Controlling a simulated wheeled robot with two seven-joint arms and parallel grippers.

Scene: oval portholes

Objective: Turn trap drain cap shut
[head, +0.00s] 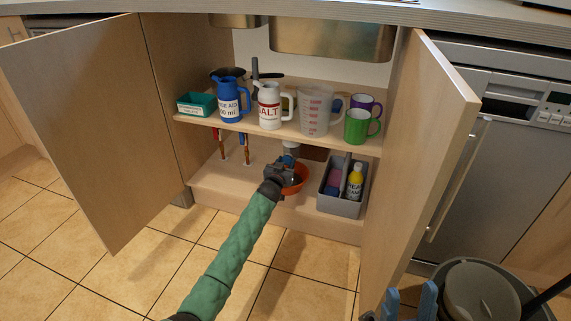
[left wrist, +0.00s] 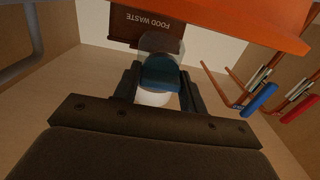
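The trap drain cap (left wrist: 160,72) is a blue round piece in the middle of the left wrist view, with a clear, see-through trap bowl (left wrist: 162,43) at its end. My left gripper (left wrist: 160,82) has one dark finger on each side of the cap, and both fingertips appear to touch it. In the head view, my left gripper (head: 279,172) is low in the cupboard under the white drain pipe (head: 291,149) and mostly hides the cap. I cannot see whether the cap is turned open or shut.
An orange bowl (head: 296,181) sits close by the left gripper. A grey caddy (head: 340,208) with bottles stands right of it. A shelf (head: 235,126) with jugs and mugs hangs above. Copper pipes (head: 246,150) are left. Open doors (head: 75,120) flank the cupboard; a grey bucket (head: 480,290) stands front right.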

